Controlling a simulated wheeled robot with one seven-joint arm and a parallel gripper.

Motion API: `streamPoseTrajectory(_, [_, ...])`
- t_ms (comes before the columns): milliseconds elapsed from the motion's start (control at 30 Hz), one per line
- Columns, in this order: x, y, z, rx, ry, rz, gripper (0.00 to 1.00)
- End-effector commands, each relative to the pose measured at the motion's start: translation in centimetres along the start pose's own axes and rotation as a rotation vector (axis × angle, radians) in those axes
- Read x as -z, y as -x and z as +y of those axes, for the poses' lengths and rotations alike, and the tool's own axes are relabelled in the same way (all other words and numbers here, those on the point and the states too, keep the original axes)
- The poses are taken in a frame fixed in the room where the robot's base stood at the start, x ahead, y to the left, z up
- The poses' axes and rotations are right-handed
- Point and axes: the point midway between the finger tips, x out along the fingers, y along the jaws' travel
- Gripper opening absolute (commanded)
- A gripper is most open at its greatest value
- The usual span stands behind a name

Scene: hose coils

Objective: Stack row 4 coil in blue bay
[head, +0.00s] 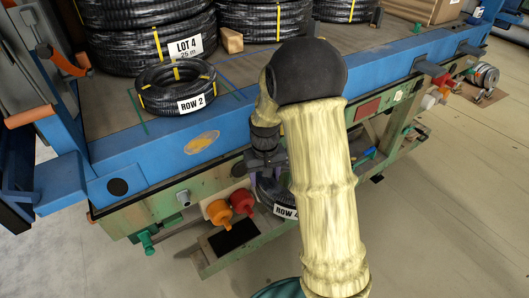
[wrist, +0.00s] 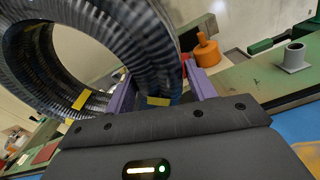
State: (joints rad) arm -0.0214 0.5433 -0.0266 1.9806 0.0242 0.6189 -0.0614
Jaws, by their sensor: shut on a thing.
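The row 4 coil, a black ribbed hose ring with yellow bands, hangs in my gripper below the blue deck edge. In the head view my gripper (head: 264,160) is partly hidden by my arm, and only part of the coil (head: 268,192) and its ROW 4 label show. In the wrist view the purple fingers of my gripper (wrist: 161,92) are shut on the coil (wrist: 95,35) at its rim. On the deck, blue tape lines (head: 229,87) show right of the ROW 2 coil (head: 151,100); my arm hides part of that area.
The large LOT 4 coil stack (head: 140,45) stands behind the ROW 2 coil, with a wooden block (head: 229,40) beside it. The blue deck rail (head: 235,130) runs along the front. Orange (head: 219,212) and red (head: 242,202) fittings are close left of the held coil.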

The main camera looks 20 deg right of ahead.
Motion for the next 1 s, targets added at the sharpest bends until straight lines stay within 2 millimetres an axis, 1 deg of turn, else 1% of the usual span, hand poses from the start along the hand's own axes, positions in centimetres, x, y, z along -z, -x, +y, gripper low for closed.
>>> streamPoseTrajectory(33, [-0.1,-1.8,0.0,-0.001,-0.003,-0.005,0.0])
streamPoseTrajectory(367, [-0.6,-11.9,0.0,-0.001,-0.023,-0.004,0.0])
streamPoseTrajectory(633, [-1.1,-21.3,0.0,0.0,-0.038,0.0,0.0])
streamPoseTrajectory(700, [-1.1,-22.7,0.0,-0.001,-0.039,0.001,0.0])
streamPoseTrajectory(800, [-1.1,-24.0,0.1,-0.001,-0.04,0.004,0.0])
streamPoseTrajectory(900, [-1.1,-24.5,0.1,-0.001,-0.041,0.004,0.0])
streamPoseTrajectory(1000, [-1.1,-24.6,0.1,-0.001,-0.041,0.004,0.0])
